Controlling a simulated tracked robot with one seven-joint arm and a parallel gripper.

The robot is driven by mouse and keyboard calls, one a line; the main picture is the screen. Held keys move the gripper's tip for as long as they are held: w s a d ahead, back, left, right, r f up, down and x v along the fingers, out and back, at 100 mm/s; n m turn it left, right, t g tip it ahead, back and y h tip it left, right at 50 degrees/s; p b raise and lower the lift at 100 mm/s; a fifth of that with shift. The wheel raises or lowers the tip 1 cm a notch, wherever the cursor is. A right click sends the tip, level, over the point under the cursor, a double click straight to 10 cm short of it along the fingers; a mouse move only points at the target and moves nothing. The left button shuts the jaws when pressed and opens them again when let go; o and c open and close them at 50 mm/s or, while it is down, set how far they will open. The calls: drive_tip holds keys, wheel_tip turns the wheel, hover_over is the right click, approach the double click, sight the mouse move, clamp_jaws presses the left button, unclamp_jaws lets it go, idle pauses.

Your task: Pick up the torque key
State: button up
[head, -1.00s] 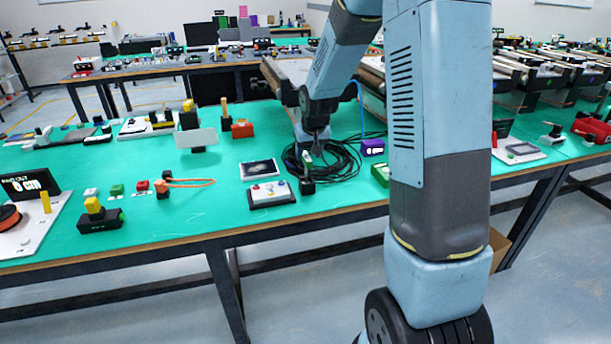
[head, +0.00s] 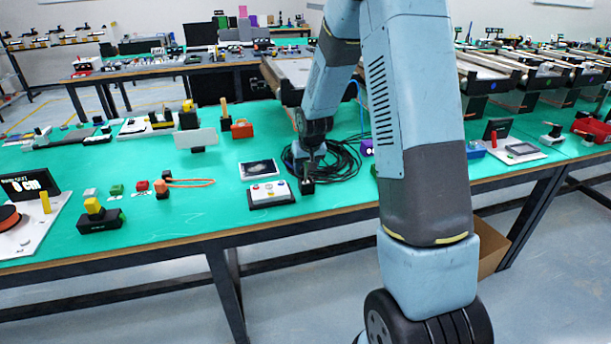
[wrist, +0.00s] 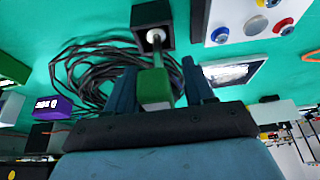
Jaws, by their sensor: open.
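What looks like the torque key, a green-headed piece (wrist: 155,88) with a thin shaft, stands in a square black holder (wrist: 152,25) in the wrist view. My gripper (wrist: 158,72) is open, with one finger on each side of the green head. A gap shows beside the head, and contact with the fingers cannot be made out. In the head view my gripper (head: 309,164) points down just above the black holder (head: 307,187) and hides most of the key.
A coil of black cable (head: 340,160) lies right behind the holder. A purple box (wrist: 52,107) is nearby. The table's front edge is close.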

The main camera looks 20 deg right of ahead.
drive_tip(key=shift+c, duration=0.5)
clamp_jaws()
drive_tip(key=shift+r, duration=0.15)
